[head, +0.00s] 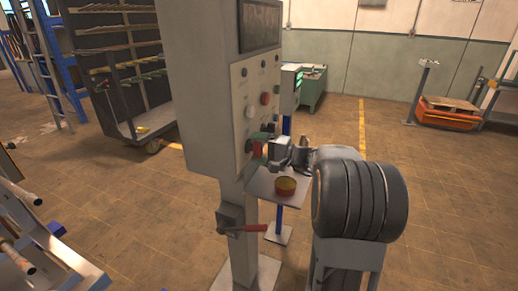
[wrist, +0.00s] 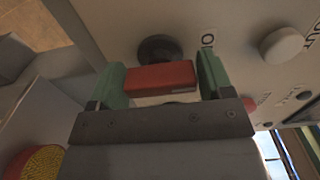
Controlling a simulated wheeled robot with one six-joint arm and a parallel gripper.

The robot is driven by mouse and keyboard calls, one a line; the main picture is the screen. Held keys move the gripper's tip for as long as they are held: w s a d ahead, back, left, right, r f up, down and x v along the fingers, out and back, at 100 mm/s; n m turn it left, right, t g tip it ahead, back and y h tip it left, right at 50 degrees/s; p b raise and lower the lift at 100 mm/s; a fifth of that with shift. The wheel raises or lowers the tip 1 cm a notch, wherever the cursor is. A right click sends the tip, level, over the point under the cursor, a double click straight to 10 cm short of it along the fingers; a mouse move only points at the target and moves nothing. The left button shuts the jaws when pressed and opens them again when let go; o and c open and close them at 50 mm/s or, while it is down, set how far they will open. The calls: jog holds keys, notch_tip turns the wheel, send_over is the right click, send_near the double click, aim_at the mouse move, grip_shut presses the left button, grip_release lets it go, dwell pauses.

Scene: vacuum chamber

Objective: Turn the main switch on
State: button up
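The main switch is a red bar-shaped handle (wrist: 160,77) on the front of a grey control panel (head: 215,115). In the wrist view the green fingers of my gripper (wrist: 162,80) stand at the two ends of the red handle, with almost no gap at either side, so the gripper looks shut on it. The handle lies crosswise between the fingers, and my gripper's body hides part of what is below it. In the head view my gripper (head: 262,148) is at the panel's lower front and largely covers the switch.
A small shelf (head: 262,187) with a round yellow-topped red item (head: 286,186) is under my gripper. A red lever (head: 245,228) projects from the post lower down.

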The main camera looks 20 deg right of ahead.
jog(key=c, duration=0.6)
jog(key=shift+o, duration=0.2)
jog(key=shift+m, duration=0.3)
jog(key=m+p, duration=0.1)
jog(key=m, duration=0.2)
jog(key=shift+r+m, duration=0.1)
jog(key=shift+m, duration=0.2)
jog(key=m+p, duration=0.2)
jog(key=m, duration=0.1)
jog(key=shift+m, duration=0.3)
jog(key=m+p, duration=0.4)
jog(key=m, duration=0.1)
jog(key=shift+r+p, duration=0.15)
jog(key=shift+p, duration=0.15)
jog(key=m+p, duration=0.4)
jog(key=m, duration=0.1)
jog(key=shift+f, duration=0.25)
